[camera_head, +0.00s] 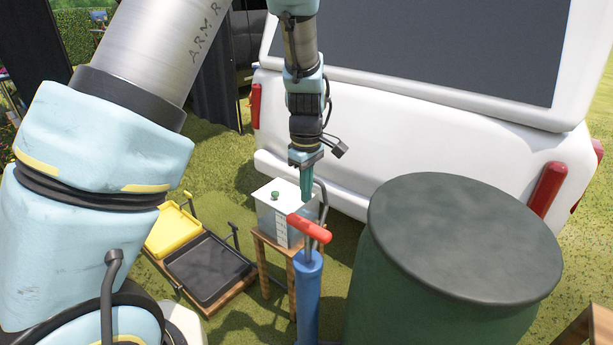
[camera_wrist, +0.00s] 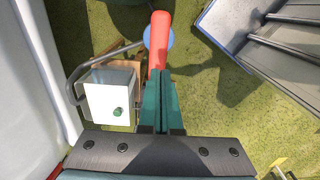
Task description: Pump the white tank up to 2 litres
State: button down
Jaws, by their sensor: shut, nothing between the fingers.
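The white tank (camera_head: 277,208) stands on a small wooden stand and has a green knob on its lid and graduation marks on its front. It also shows in the wrist view (camera_wrist: 108,98), left of my fingers. The pump is a blue cylinder (camera_head: 307,290) with a red T-handle (camera_head: 310,229) on a thin rod, so the handle sits above the cylinder top. My gripper (camera_head: 307,192) is shut and empty, pointing down just above the handle. In the wrist view the fingertips (camera_wrist: 160,75) overlap the red handle (camera_wrist: 158,40); I cannot tell whether they touch. The water level is not readable.
A large dark green barrel (camera_head: 462,235) stands right of the pump. A white van (camera_head: 400,125) is behind. A grey pipe (camera_wrist: 85,68) curves beside the tank. Yellow (camera_head: 172,232) and black (camera_head: 208,268) trays lie at the left.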

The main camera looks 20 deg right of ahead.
aim_at(306, 224)
notch_tip(306, 224, down, 8)
jog(key=shift+r+p, duration=0.25)
jog(key=shift+p, duration=0.35)
notch_tip(306, 224, down, 10)
jog(key=b, duration=0.5)
jog(key=shift+s+r, duration=0.1)
jog(key=shift+a, duration=0.1)
